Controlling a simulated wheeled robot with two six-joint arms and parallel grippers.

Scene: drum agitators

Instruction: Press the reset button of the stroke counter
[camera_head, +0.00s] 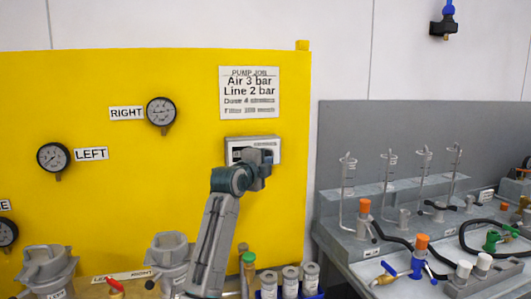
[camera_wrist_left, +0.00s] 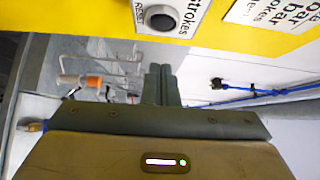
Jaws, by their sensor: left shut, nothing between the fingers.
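The stroke counter (camera_head: 240,143) is a pale box on the yellow panel, under the pump job sign. My left gripper (camera_head: 262,160) is in front of it and hides much of its face. In the left wrist view the counter's plate (camera_wrist_left: 143,52) shows a round dark reset button (camera_wrist_left: 160,18) marked RESET, with "strokes" beside it. The left gripper's fingers (camera_wrist_left: 160,72) are shut and empty. Their tips appear just below the button in that view; I cannot tell whether they touch the counter. My right gripper is not in view.
The pump job sign (camera_head: 249,93) is above the counter. Gauges labelled RIGHT (camera_head: 160,112) and LEFT (camera_head: 53,157) are on the panel's left. Below stand grey housings (camera_head: 168,255) and capped bottles (camera_head: 290,282). A grey bench (camera_head: 343,238) with glassware is on the right.

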